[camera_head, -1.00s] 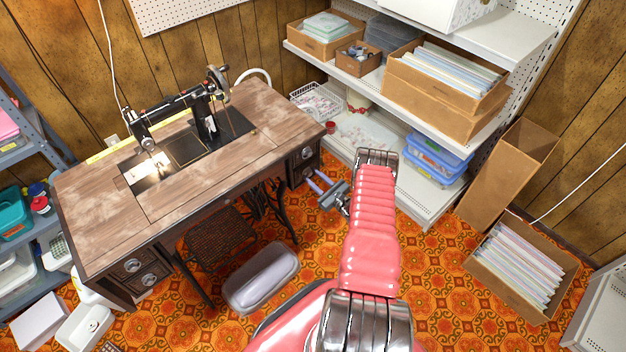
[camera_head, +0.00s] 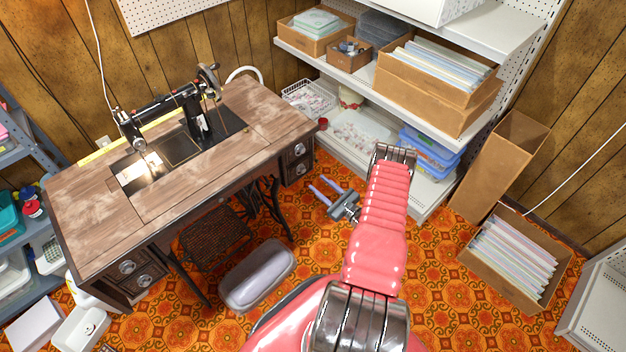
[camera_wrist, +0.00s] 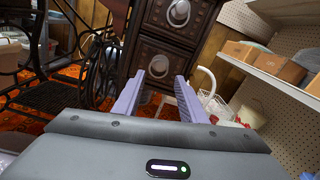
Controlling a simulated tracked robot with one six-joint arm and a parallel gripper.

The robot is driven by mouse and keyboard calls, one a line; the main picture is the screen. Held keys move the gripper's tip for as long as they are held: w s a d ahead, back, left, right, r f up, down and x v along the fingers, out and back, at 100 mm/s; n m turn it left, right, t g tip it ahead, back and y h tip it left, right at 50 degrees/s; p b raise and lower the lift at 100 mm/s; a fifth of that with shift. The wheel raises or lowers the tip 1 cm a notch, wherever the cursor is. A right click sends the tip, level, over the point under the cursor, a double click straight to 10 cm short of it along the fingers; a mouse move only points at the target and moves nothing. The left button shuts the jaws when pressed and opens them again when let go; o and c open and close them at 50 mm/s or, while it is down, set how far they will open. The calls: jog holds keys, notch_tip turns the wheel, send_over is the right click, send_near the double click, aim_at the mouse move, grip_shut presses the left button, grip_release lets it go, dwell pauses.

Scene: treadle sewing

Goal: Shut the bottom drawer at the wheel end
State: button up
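The wheel-end drawer stack of the sewing table shows in the head view at the table's right end, below the handwheel (camera_head: 208,76). In the wrist view an upper drawer (camera_wrist: 200,22) and a lower drawer (camera_wrist: 175,53), both dark carved wood with round metal knobs, are ahead. Part of the stack below is hidden by my fingers. I cannot tell how far the bottom drawer stands out. My gripper (camera_head: 318,187) is low, to the right of and in front of the stack, apart from it. Its two lilac fingers are spread and empty in the wrist view (camera_wrist: 159,80).
Iron treadle legs and a spoked wheel (camera_wrist: 98,75) stand left of the drawers. Shelving (camera_head: 395,110) stands close on the right. Patterned floor (camera_head: 330,235) is open around my gripper.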

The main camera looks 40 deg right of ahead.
jog(key=s, duration=0.5)
jog(key=shift+s, duration=0.4)
jog(key=shift+f, duration=0.15)
